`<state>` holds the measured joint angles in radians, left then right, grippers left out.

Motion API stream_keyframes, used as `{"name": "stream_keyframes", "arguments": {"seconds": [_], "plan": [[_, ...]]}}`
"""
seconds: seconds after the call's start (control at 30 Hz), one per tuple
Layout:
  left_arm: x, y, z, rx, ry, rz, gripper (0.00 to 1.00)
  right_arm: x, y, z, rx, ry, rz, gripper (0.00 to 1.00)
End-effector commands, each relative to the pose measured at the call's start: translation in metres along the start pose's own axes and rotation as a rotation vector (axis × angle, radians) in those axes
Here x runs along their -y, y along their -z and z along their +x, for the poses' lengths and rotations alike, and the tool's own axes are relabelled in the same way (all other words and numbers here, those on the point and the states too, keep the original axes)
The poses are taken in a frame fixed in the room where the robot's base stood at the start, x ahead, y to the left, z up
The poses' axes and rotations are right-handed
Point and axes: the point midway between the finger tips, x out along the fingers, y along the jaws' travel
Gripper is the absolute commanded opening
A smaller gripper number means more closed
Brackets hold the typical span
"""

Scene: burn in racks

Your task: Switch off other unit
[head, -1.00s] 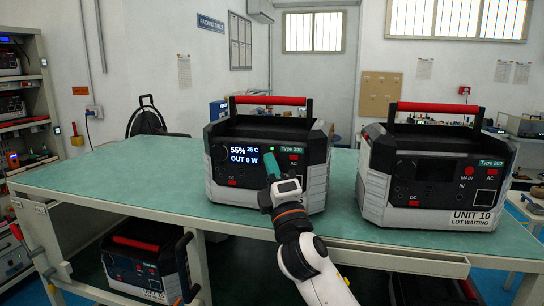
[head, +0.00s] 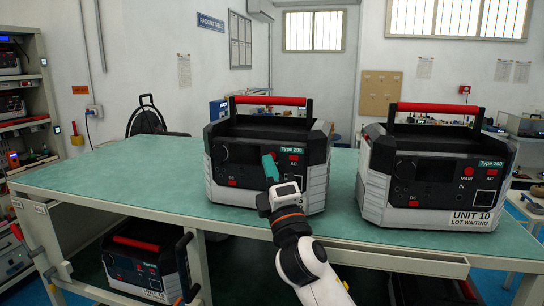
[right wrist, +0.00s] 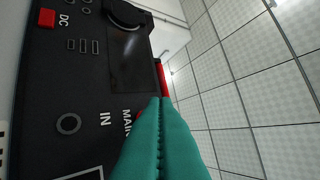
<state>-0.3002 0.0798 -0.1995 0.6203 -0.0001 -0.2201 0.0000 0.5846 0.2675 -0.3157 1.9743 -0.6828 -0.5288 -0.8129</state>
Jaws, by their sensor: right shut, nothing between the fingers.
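Two power units with red handles stand on the green table. The left unit (head: 315,178) has a dark screen, and its lower front is partly hidden by my right arm. The right unit (head: 430,216), labelled "UNIT 10 LOT WAITING", also has a dark screen and a red MAIN button (head: 468,170). My right gripper (head: 269,166) is shut and empty in front of the left unit's panel. In the right wrist view its teal fingers (right wrist: 160,125) cover most of the MAIN button beside the dark screen (right wrist: 130,65); I cannot tell whether they touch it. My left gripper is not in view.
The green table (head: 120,178) is clear to the left of the units. Another unit (head: 140,265) sits on the shelf below. A shelf rack (head: 45,75) stands at the far left.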

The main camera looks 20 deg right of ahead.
Motion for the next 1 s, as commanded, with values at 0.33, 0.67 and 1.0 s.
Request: {"name": "stream_keyframes", "arguments": {"seconds": [0.33,0.67,1.0], "plan": [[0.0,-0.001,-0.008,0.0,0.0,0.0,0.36,0.018,-0.017,-0.023,0.001,0.0,0.002,0.0],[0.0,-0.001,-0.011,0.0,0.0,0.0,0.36,0.03,-0.03,-0.04,0.001,0.0,0.001,0.0],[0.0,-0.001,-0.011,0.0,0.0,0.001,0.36,0.03,-0.03,-0.041,0.0,0.0,0.0,0.0]]}}
